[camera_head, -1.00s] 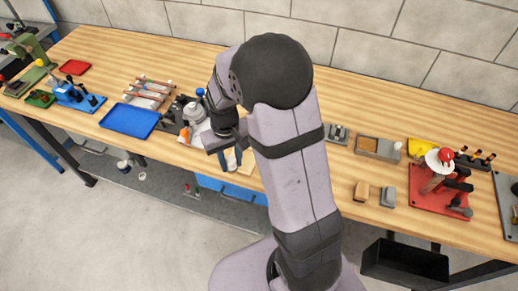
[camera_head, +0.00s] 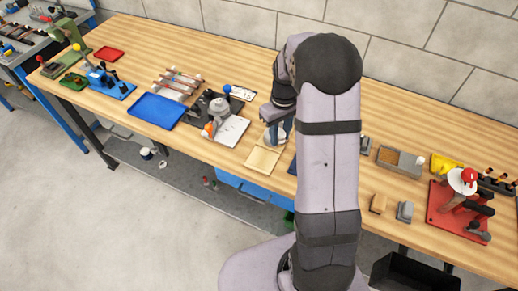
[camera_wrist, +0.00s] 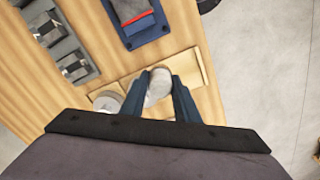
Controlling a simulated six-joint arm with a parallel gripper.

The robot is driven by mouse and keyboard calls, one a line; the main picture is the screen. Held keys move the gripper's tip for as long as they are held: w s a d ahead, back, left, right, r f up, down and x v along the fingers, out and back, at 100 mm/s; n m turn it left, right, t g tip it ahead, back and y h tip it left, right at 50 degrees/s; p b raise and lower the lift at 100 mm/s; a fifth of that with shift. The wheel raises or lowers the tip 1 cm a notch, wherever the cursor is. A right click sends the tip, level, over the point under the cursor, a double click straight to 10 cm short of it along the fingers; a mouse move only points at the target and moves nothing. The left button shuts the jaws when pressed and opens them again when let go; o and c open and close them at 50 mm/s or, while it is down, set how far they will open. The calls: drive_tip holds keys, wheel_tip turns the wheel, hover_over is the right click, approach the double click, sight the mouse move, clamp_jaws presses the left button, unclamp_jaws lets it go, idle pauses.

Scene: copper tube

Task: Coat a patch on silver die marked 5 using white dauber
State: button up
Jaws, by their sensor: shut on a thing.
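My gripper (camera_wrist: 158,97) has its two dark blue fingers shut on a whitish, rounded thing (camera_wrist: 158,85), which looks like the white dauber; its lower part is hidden. In the head view, my gripper (camera_head: 280,132) is above the table just right of a pale wooden board, partly hidden by my arm. A second pale, round-topped thing (camera_wrist: 108,101) stands just left of the fingers in the wrist view. Grey metal blocks (camera_wrist: 60,32) at the left of the wrist view may include the silver die; no number is readable.
The pale board (camera_head: 263,160) lies near the front edge. A blue plate (camera_wrist: 146,28) with a grey and red item lies beyond the gripper in the wrist view. A blue tray (camera_head: 157,111) and a grey machine (camera_head: 218,107) stand left. A red stand (camera_head: 450,215) is far right.

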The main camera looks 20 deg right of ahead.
drive_tip(key=d+r+n+p, duration=0.2)
drive_tip(key=d+n, duration=0.1)
drive_tip(key=d, duration=1.3)
drive_tip(key=n, duration=0.3)
hover_over(365, 142)
drive_tip(key=s+d, duration=0.1)
drive_tip(key=shift+f+b, duration=2.35)
drive_tip(key=shift+f, duration=1.3)
drive_tip(key=shift+w+a+f, duration=0.1)
drive_tip(key=shift+w+a, duration=0.4)
drive_tip(key=shift+a, duration=0.05)
drive_tip(key=shift+w+a+b, duration=0.3)
drive_tip(key=shift+w+a, duration=1.3)
drive_tip(key=shift+w, duration=0.05)
drive_tip(key=shift+w+a+f, duration=0.1)
drive_tip(key=shift+w+a, duration=0.05)
drive_tip(key=shift+a, duration=0.05)
drive_tip(key=shift+s+d, duration=0.9)
drive_tip(key=shift+s+d+p, duration=0.35)
drive_tip(key=shift+s+d, duration=1)
drive_tip(key=shift+d+r+p, duration=0.1)
drive_tip(key=shift+r+p, duration=0.2)
drive_tip(key=shift+r, duration=0.15)
drive_tip(key=shift+r+p, duration=0.3)
drive_tip(key=shift+r, duration=0.55)
drive_tip(key=shift+r+p, duration=0.55)
drive_tip(key=shift+r, duration=0.2)
wheel_tip(365, 142, up, 4)
drive_tip(key=p, duration=0.3)
drive_tip(key=shift+r, duration=0.15)
